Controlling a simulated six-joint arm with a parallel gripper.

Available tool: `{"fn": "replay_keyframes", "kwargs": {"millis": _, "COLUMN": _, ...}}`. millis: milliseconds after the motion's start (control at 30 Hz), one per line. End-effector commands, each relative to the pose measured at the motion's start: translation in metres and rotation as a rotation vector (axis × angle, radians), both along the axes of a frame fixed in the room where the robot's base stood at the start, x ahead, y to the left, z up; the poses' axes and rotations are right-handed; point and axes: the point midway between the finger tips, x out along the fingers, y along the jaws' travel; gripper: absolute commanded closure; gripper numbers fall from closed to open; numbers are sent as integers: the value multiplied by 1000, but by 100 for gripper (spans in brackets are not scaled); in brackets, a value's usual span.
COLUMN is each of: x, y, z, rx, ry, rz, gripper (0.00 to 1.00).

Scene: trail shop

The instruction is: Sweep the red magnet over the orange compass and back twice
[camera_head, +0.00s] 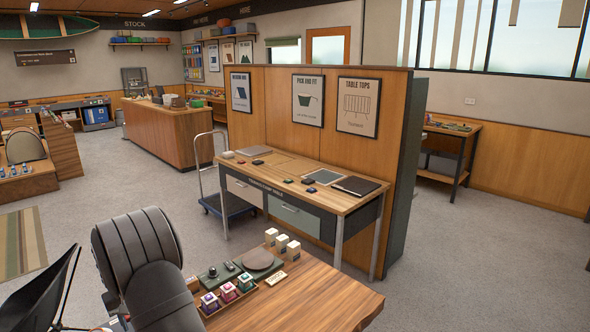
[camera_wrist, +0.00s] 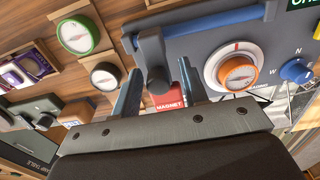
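In the wrist view the red magnet (camera_wrist: 170,102), a block lettered MAGNET, shows between my gripper's fingers (camera_wrist: 158,78). A dark grey upright piece with a rounded end (camera_wrist: 151,55) stands beside it, at the left end of a blue bar (camera_wrist: 205,29). The fingers are spread, one on each side; whether either touches the magnet I cannot tell. The orange compass (camera_wrist: 237,71), with a white dial, sits on a grey-blue panel to the right of the magnet, apart from it. In the head view I cannot make out the magnet, compass or gripper.
The wrist view shows a green compass (camera_wrist: 77,35), a black compass (camera_wrist: 105,76) and a blue knob (camera_wrist: 297,71). In the head view a wooden counter (camera_head: 325,297) holds colored blocks, with a longer table (camera_head: 335,200) behind it. Grey floor lies open at right.

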Motion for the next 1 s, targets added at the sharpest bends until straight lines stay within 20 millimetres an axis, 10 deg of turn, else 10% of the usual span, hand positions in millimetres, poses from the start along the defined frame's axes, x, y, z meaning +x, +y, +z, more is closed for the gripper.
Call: {"fn": "replay_keyframes", "kwargs": {"millis": 1000, "x": 0, "y": 0, "z": 57, "rx": -1, "ry": 1, "rz": 0, "gripper": 60}}
